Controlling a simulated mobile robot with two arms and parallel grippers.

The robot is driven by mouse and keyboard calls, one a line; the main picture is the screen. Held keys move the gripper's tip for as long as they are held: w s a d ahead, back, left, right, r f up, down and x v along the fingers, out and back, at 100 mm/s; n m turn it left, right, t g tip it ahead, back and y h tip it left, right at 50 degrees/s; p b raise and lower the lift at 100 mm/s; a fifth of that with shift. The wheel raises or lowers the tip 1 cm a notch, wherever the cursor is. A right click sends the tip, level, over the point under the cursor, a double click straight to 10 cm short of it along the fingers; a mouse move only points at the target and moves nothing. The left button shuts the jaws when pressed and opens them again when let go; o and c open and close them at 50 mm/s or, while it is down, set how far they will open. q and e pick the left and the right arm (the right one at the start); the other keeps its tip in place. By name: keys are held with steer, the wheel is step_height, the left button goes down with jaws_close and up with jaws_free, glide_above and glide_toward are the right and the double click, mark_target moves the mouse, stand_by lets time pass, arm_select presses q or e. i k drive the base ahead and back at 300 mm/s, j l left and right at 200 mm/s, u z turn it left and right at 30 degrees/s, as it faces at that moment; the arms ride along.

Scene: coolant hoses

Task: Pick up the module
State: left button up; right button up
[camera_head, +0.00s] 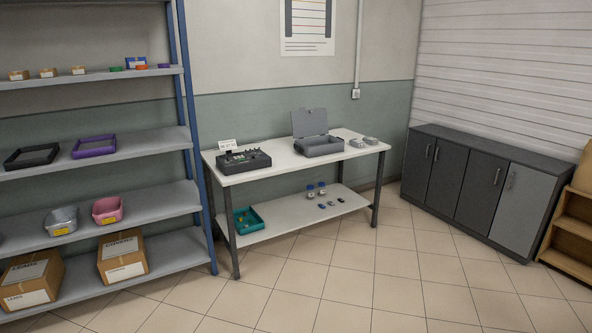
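A white table (285,163) stands against the wall in the middle of the view. On its left part sits a dark box-like device (244,161) with a row of fittings along its top and a small white sign (227,145) behind it. An open grey case (319,146) with its lid up stands to its right. Two small grey blocks (357,143) lie near the table's right end. I cannot tell for certain which of these is the module. Neither of my grippers is in view.
The table's lower shelf (290,216) holds a teal tray (248,221), blue-capped jars (310,191) and small dark items. Blue-framed shelving (150,140) with bins and cardboard boxes stands left. Dark cabinets (478,188) and a wooden shelf (570,225) stand right. The tiled floor in front is clear.

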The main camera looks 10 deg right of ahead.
mark_target(356, 142)
steer(key=i+z, duration=0.2)
steer(key=i, duration=0.45)
steer(key=i+j+z, duration=0.15)
steer(key=i, duration=0.5)
steer(key=i+l+z, duration=0.15)
steer(key=i+z, duration=0.6)
steer(key=i+l+u, duration=0.35)
steer(key=i+l, duration=0.25)
steer(key=i+l+u, duration=0.2)
steer(key=l, duration=0.2)
steer(key=i+l+u, duration=0.15)
steer(key=i+l, duration=0.15)
steer(key=i+l+u, duration=0.2)
steer(key=l, duration=0.35)
